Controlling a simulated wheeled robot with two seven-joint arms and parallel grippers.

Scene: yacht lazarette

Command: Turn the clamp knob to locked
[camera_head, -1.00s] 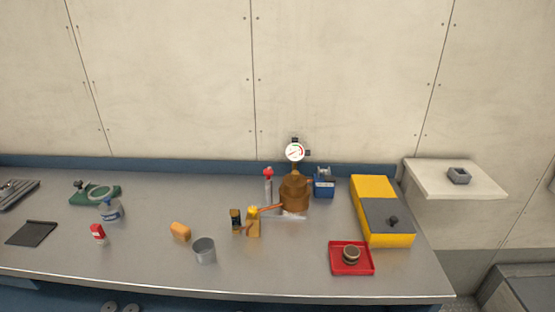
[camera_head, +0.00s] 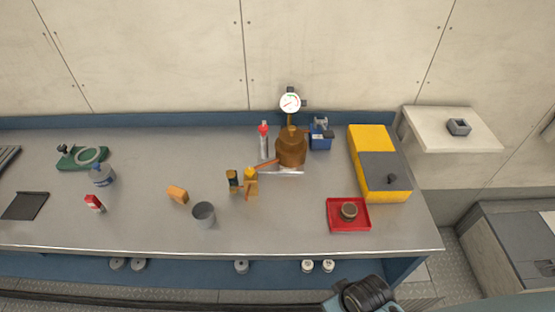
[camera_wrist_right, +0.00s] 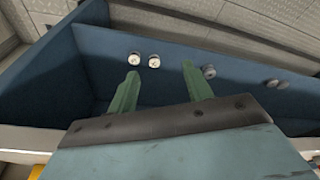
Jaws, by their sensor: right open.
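A green fixture (camera_head: 82,158) with a pale ring stands at the far left of the bench, with a small dark knob (camera_head: 62,149) at its left end. It looks like the clamp, but it is too small to read its setting. My right arm shows at the bottom of the head view; its fingers are not clear there. In the right wrist view my right gripper (camera_wrist_right: 160,68) is open and empty, its green fingers apart before the blue bench front. My left gripper is not in view.
The grey bench (camera_head: 130,220) holds a brass vessel (camera_head: 291,148) under a gauge (camera_head: 290,103), a grey cup (camera_head: 204,214), an orange block (camera_head: 177,194), a red tray (camera_head: 348,226) and a yellow box (camera_head: 371,139). Round fittings (camera_head: 307,266) line the bench front.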

